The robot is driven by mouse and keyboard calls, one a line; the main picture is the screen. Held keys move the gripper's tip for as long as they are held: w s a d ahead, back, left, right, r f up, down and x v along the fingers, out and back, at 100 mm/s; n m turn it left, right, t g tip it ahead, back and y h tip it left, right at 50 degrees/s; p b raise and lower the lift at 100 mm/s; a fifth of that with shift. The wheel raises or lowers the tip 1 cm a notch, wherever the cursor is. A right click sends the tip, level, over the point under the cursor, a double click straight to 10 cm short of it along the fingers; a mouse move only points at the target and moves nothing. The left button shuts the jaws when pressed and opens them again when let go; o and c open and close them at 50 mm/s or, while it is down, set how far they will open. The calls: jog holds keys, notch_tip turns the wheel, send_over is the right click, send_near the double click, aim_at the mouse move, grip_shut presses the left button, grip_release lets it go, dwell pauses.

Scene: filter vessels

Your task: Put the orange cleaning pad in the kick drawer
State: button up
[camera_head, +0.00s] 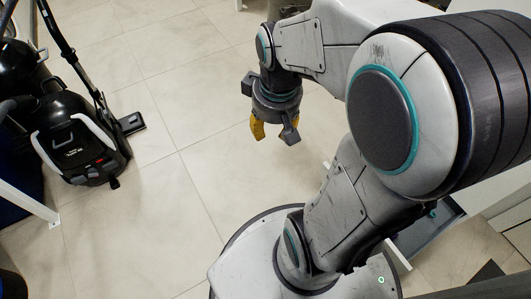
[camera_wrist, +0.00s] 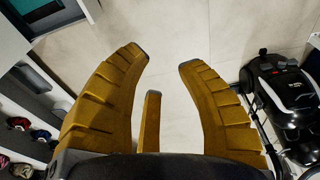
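My gripper (camera_head: 273,132) hangs over the pale tiled floor in the head view, with its yellow fingers pointing down. In the wrist view my gripper (camera_wrist: 162,62) has its fingers spread wide, with nothing between them but floor. I see no orange cleaning pad in either view. A low grey open box that looks like a drawer (camera_head: 436,226) shows at the right of the head view, partly hidden behind my arm. A dark grey tray-like shape with a teal patch (camera_wrist: 62,20) is cut off at the top left of the wrist view; I cannot tell if it is the same drawer.
A black vacuum cleaner (camera_head: 82,150) stands on the floor at the left, and at the right of the wrist view (camera_wrist: 292,98). Shelves with several shoes (camera_wrist: 40,135) are at the wrist view's left. The tiled floor (camera_head: 165,90) between is clear.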

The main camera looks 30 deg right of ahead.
jog(key=s+a+r, duration=0.1)
jog(key=s+a, duration=0.4)
jog(key=s, duration=0.1)
jog(key=shift+s+a+r, duration=0.2)
jog(key=shift+s+r, duration=0.05)
jog(key=shift+r, duration=0.05)
